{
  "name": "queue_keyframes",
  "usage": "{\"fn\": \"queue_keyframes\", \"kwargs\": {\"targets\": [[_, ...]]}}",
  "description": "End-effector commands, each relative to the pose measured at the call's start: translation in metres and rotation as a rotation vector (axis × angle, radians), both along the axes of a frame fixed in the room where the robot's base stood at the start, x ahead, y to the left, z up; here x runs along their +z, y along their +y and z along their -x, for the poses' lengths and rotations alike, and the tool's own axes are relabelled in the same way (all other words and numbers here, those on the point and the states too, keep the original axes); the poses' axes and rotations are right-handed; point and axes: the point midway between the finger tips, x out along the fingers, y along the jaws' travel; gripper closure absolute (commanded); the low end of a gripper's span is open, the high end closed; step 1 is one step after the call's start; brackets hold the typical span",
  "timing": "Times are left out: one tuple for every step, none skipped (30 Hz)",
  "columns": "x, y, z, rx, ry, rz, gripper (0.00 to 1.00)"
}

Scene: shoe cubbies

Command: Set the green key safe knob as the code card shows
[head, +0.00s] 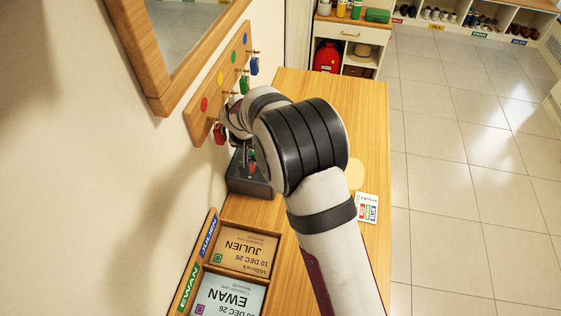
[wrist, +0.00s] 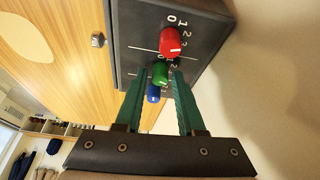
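The key safe (head: 250,186) is a dark grey box on the wooden table against the left wall, partly hidden by my arm. In the wrist view its face carries a red knob (wrist: 170,41), a green knob (wrist: 160,72) and a blue knob (wrist: 153,94), with white numbers beside them. My gripper (wrist: 160,74) is open, its teal fingertips on either side of the green knob with a slight gap showing. The green knob's pointer and part of its scale are hard to read. The code card (head: 367,208) lies at the table's right edge; its coloured marks are too small to read.
A peg board (head: 218,86) with coloured dots and hanging key tags is on the wall above the safe. A wooden tray (head: 213,270) with name cards lies at the front left. Bare table (head: 345,110) lies behind my arm.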

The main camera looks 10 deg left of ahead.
Motion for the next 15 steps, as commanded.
{"fn": "queue_keyframes", "kwargs": {"targets": [[0.0, -0.0001, -0.0001, 0.002, 0.0, 0.0, 0.62], [0.0, -0.0002, -0.0001, 0.007, 0.0, 0.0, 0.62], [0.0, -0.0007, -0.0002, 0.023, 0.0, 0.0, 0.62], [0.0001, -0.001, -0.0003, 0.043, 0.0, 0.0, 0.62], [0.0001, -0.0013, -0.0003, 0.068, 0.0, 0.0, 0.62], [0.0002, -0.0016, -0.0004, 0.111, 0.0, -0.001, 0.62], [0.0002, -0.0019, -0.0007, 0.149, 0.0, -0.001, 0.62], [0.0, -0.0026, -0.0008, 0.187, 0.0, 0.0, 0.62], [-0.0001, -0.003, -0.001, 0.24, 0.001, -0.002, 0.62], [-0.0001, -0.0031, -0.001, 0.281, 0.001, -0.002, 0.62], [0.0, -0.0034, -0.0013, 0.318, 0.001, -0.003, 0.62], [0.0001, -0.0037, -0.0018, 0.368, 0.0, -0.003, 0.62], [0.0002, -0.0037, -0.0019, 0.405, -0.001, -0.004, 0.62], [0.0002, -0.0039, -0.002, 0.442, 0.0, -0.003, 0.62], [0.0001, -0.0043, -0.0024, 0.491, 0.0, -0.004, 0.62]]}}
